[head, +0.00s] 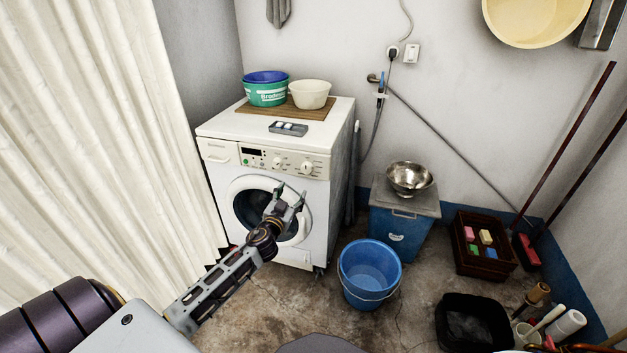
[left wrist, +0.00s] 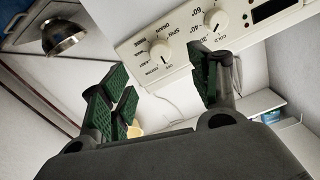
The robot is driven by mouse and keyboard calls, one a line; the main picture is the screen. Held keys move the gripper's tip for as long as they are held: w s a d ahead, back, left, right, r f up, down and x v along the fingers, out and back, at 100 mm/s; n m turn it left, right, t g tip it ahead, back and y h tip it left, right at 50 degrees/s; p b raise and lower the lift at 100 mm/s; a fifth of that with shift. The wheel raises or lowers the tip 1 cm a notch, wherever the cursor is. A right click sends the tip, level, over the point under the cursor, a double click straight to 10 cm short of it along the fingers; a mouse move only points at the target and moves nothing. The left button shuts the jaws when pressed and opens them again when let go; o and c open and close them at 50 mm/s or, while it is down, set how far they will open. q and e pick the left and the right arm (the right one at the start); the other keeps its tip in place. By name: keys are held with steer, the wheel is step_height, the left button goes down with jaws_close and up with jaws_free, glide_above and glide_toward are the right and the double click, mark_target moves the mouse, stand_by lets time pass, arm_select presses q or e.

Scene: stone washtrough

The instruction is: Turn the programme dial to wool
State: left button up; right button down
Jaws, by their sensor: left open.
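The white washing machine (head: 315,222) stands against the back wall, its round door shut. The programme dial (head: 306,167) is the larger, right-hand knob on its front panel. In the left wrist view, seen upside down, the dial (left wrist: 160,52) is a cream knob ringed by words such as rinse, drain, spin and cotton. Its exact setting is too small to read surely. My left gripper (head: 291,191) is in front of the door, below the dial, and apart from it. In the left wrist view its green-padded fingers (left wrist: 160,90) are spread and empty. My right gripper is out of view.
A temperature dial (left wrist: 214,19) sits beside the programme dial. Basins (head: 265,94) and a small tray (head: 288,129) are on the machine's top. A blue bucket (head: 369,272) stands on the floor right of the machine. A white curtain (head: 95,130) hangs left.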

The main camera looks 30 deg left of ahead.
arm_select(q)
steer(key=shift+d+r+t, duration=0.3)
steer(key=shift+d+r, duration=0.05)
steer(key=shift+r, duration=0.2)
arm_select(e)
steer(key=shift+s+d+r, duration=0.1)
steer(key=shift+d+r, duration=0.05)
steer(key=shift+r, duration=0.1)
arm_select(q)
steer(key=shift+w, duration=0.2)
glide_toward(306, 170)
steer(key=shift+d+x, duration=0.2)
steer(key=shift+x, duration=0.7)
steer(key=shift+a+b+x, duration=0.25)
steer(key=shift+b+x, duration=0.2)
steer(key=shift+x, duration=1.9)
steer(key=shift+b+x, duration=0.3)
steer(key=shift+x, duration=0.75)
steer(key=shift+w+a, duration=0.1)
steer(key=shift+w, duration=0.35)
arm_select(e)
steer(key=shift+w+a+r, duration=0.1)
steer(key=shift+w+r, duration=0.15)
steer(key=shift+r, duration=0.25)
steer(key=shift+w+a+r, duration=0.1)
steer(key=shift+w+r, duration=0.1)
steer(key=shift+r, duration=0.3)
